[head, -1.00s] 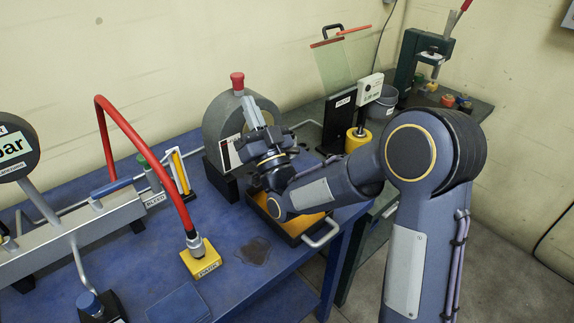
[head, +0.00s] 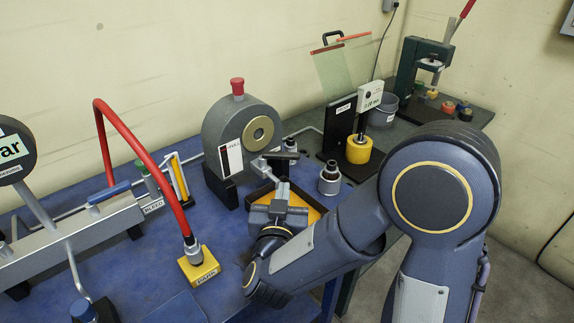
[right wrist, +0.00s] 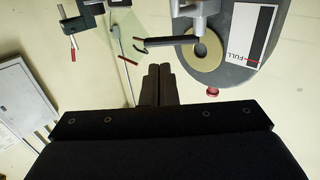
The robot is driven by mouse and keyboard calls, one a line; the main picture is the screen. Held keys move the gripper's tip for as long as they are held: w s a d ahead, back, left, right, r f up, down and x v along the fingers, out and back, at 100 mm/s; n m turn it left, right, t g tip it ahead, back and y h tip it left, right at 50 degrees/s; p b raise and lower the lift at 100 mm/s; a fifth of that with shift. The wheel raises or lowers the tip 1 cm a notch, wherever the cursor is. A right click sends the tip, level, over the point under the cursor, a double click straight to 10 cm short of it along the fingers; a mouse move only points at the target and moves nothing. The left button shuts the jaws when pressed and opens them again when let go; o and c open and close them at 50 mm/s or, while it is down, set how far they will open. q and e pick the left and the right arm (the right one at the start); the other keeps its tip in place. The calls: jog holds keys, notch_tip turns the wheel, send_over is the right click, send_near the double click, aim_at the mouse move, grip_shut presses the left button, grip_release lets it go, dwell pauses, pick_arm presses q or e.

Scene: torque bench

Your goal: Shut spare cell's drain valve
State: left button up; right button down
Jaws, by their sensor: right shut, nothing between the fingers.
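The grey rounded housing (head: 228,125) with a red top knob (head: 237,85), a brass ring (head: 258,132) and a white gauge strip stands at the back of the blue bench. I take it for the spare cell; I read no such label. A valve with a dark lever (head: 282,155) sits low at its front right. The right wrist view shows the black lever (right wrist: 165,42) sticking out sideways from a grey fitting (right wrist: 203,12) across the ring. My right gripper (head: 281,184) is shut and empty, just in front of the lever and apart from it. My left gripper is out of view.
A yellow-lined tray (head: 313,214) lies beneath my right gripper. A silver fitting (head: 330,178) stands right of it. A red hose (head: 140,145) arches at left to a yellow block (head: 199,268). A yellow cylinder (head: 358,149) on a black stand is behind right.

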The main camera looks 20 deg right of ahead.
aim_at(289, 159)
jog(key=p+x, duration=0.1)
jog(key=x, duration=0.8)
jog(key=shift+p, duration=0.3)
